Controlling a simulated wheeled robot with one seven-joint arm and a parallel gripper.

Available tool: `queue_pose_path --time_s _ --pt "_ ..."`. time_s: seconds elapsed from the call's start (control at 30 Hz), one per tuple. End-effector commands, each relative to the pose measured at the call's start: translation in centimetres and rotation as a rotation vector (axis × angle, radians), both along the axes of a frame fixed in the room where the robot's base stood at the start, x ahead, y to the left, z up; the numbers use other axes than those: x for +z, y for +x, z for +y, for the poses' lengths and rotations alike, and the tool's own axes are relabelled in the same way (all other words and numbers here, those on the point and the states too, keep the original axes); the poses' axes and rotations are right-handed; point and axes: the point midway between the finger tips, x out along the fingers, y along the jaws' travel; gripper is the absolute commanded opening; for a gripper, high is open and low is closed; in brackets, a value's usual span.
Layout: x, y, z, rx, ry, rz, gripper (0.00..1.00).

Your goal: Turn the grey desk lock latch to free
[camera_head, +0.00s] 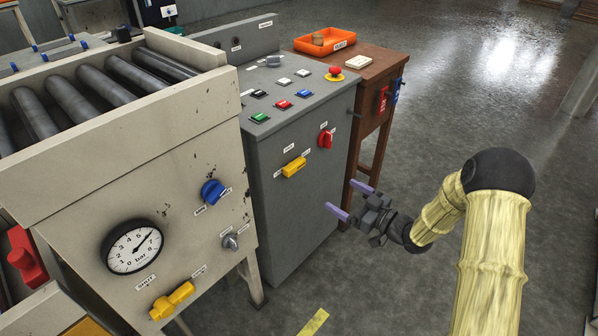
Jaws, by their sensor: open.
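A grey latch-like knob (273,61) sits on the sloped top of the grey control desk (290,215), near its back edge, with small pale labels around it. Their text is too small to read, so I cannot tell its setting. Another grey knob (231,241) is on the front of the beige machine. My gripper (350,199) has two purple fingers spread apart with nothing between them. It is in front of the desk's right side, lower than the desk top and well apart from both grey knobs.
The desk top carries several coloured buttons and a red mushroom button (335,73). Its front has a yellow handle (294,166) and a red knob (326,139). A wooden table (379,66) with an orange tray (325,48) stands behind right. Open floor lies to the right.

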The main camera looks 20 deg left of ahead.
Motion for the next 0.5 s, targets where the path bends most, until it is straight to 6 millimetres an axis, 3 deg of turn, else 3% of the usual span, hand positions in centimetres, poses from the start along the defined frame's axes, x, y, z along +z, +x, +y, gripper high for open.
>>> queue_pose_path --time_s 0.23,0.5 --pt "-0.1 0.6 1.4 0.0 -0.001 -0.002 0.95" --pt "-0.1 2.2 5.5 0.002 -0.001 -0.002 0.95"
